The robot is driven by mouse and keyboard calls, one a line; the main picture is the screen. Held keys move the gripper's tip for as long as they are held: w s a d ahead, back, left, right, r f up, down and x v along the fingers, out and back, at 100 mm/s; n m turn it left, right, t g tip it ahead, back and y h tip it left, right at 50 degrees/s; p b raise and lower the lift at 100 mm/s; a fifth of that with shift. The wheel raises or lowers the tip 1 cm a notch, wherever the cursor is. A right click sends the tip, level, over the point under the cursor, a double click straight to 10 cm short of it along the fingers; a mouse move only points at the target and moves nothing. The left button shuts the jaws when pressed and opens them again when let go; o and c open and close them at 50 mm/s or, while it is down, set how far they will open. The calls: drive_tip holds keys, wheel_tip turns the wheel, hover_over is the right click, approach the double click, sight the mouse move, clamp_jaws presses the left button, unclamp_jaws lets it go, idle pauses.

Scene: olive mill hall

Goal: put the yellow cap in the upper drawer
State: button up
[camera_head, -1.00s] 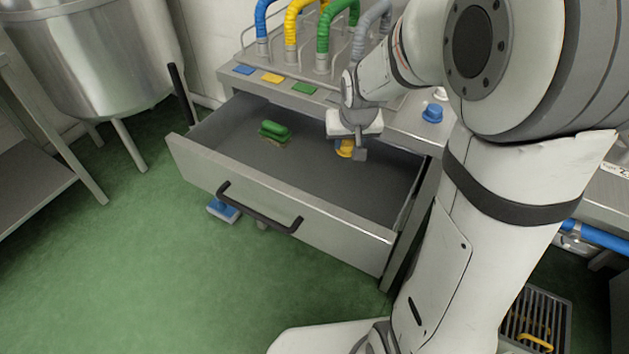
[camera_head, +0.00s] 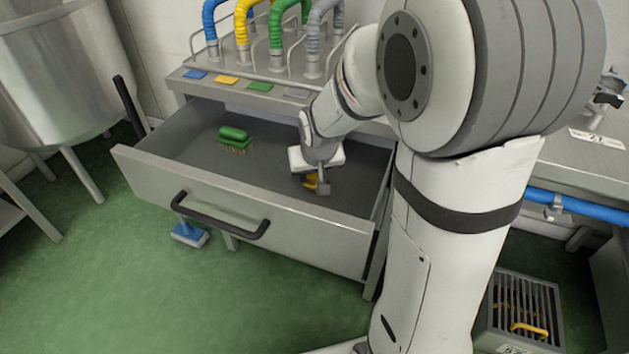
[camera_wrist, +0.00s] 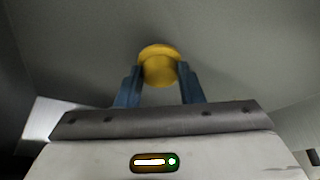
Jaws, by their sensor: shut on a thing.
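The yellow cap (camera_wrist: 158,66) is between the two blue-grey fingers of my gripper (camera_wrist: 158,84) in the wrist view. In the head view the cap (camera_head: 310,181) shows only partly, behind a finger of my gripper (camera_head: 316,184). The gripper is shut on it and points down inside the open upper drawer (camera_head: 240,206), in its right part. Whether the cap touches the drawer floor I cannot tell.
A green brush (camera_head: 234,139) lies in the drawer's left part. Clear drawer floor lies between it and my gripper. Coloured hoses (camera_head: 275,30) stand on the counter behind.

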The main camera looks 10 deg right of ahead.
wheel_tip(320, 180, down, 2)
drive_tip(key=shift+f, duration=0.1)
drive_tip(key=o, duration=0.5)
drive_tip(key=shift+f+b, duration=0.15)
drive_tip(key=shift+b, duration=0.2)
drive_tip(key=o, duration=0.5)
drive_tip(key=shift+r+p, duration=0.3)
drive_tip(key=shift+r, duration=0.05)
drive_tip(key=p+v, duration=0.3)
drive_tip(key=v, duration=0.8)
drive_tip(key=shift+s+r, duration=0.15)
drive_tip(key=shift+r, duration=0.25)
